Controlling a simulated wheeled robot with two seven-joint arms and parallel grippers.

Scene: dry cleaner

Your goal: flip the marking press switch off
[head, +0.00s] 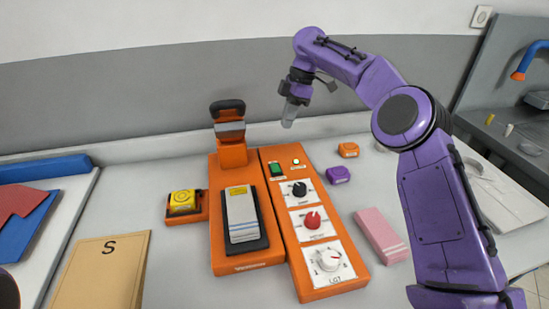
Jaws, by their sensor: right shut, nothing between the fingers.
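The orange marking press (231,155) stands on the counter, with a black handle raised at its back and a white striped cloth on its dark pad. To its right is its orange control panel (312,272). A small green rocker switch (276,169) sits at the panel's far end, beside a small pale lamp (296,161). Below them are a black, a red and a white knob. My right gripper (289,120) is shut and empty, above and behind the panel's far end, apart from the switch.
A yellow item in an orange holder (182,203) lies left of the press. A tan folder marked S (101,270) is at the front left. Orange (348,150) and purple (338,175) blocks and a folded pink cloth (382,235) lie right of the panel.

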